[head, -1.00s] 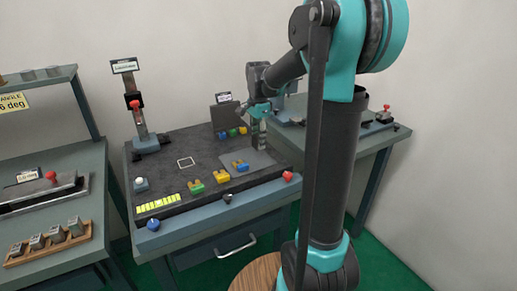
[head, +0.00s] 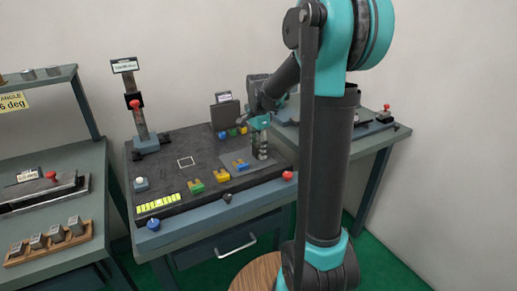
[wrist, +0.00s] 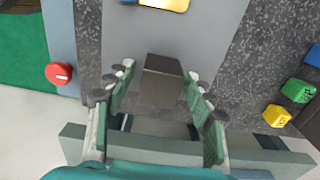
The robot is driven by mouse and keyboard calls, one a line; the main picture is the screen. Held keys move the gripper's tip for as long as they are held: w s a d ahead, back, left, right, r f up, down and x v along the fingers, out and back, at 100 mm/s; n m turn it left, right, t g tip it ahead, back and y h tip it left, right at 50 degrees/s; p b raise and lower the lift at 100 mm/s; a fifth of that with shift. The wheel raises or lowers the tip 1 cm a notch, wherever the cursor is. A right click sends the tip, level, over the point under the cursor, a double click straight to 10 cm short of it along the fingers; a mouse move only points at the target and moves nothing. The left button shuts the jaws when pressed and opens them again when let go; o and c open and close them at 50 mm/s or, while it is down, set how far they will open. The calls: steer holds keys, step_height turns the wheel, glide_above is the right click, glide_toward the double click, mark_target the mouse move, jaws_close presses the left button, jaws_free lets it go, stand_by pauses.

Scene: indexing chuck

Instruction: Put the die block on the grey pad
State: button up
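The die block (wrist: 161,85) is a dark grey-brown block between the two green-padded fingers of my gripper (wrist: 158,88) in the wrist view. In the head view my gripper (head: 261,152) points down over the right part of the grey pad (head: 237,173), and the block is hard to make out there. The grey pad also shows beneath the block in the wrist view (wrist: 205,35). I cannot tell whether the block touches the pad.
Green-yellow (head: 195,186) and yellow-blue (head: 222,175) pieces lie to the left. Small coloured pieces (head: 232,132) stand behind. A red knob (head: 288,176) is at the front edge. A white square outline (head: 186,162) is clear.

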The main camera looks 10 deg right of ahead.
mark_target(259, 145)
steer(key=shift+r, duration=0.1)
step_height(259, 145, up, 12)
stand_by(0.6)
